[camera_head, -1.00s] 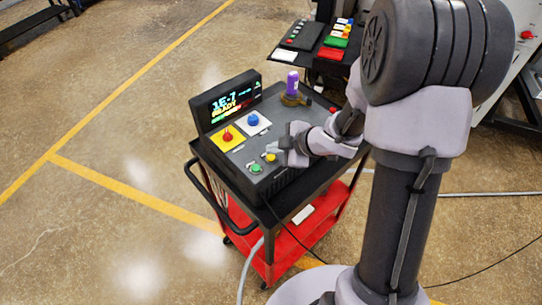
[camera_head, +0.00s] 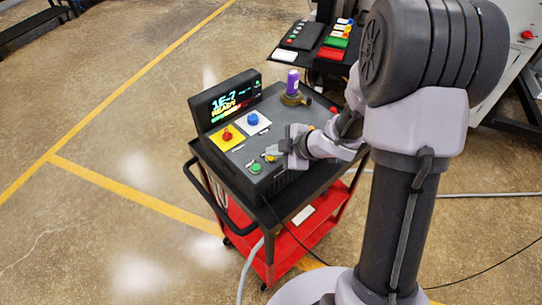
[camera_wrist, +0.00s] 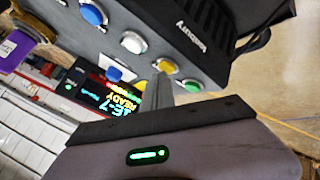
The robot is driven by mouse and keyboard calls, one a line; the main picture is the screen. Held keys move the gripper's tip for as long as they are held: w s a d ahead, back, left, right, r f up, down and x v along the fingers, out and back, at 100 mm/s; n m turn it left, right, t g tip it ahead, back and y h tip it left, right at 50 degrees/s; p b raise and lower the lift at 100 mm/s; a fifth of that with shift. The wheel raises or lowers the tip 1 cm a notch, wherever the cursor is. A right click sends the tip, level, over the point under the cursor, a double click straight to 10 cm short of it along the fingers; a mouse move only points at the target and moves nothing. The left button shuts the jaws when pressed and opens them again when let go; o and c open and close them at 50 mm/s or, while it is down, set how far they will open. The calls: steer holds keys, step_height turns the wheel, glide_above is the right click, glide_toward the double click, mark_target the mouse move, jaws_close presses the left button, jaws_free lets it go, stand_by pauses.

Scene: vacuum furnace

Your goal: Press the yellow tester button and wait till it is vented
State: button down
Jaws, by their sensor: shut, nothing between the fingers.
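The tester is a dark box with a lit display (camera_head: 236,104) reading 1E-7 READY, standing on a cart. Its yellow button (camera_head: 271,157) is at the front edge of the panel, beside a green button (camera_head: 256,168). The wrist view shows the yellow button (camera_wrist: 167,66) just past my fingertips, with the green button (camera_wrist: 192,86) to its right. My gripper (camera_head: 279,153) is shut and empty. Its fingertips (camera_wrist: 160,78) are at or very near the yellow button; whether they touch it I cannot tell.
A red knob on a yellow plate (camera_head: 227,133), a blue knob (camera_head: 253,119) and a purple-topped fitting (camera_head: 292,82) stand on the tester. A white button (camera_wrist: 133,42) sits beside the yellow one. A cable and hose run by the red-shelved cart (camera_head: 276,246). Floor at left is clear.

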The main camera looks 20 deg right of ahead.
mark_target(274, 158)
stand_by(0.5)
steer(key=shift+r+p, duration=0.7)
steer(key=shift+p, duration=0.1)
steer(key=shift+r, duration=0.1)
step_height(274, 158, up, 5)
steer(key=p, duration=0.5)
steer(key=shift+w+d, duration=0.1)
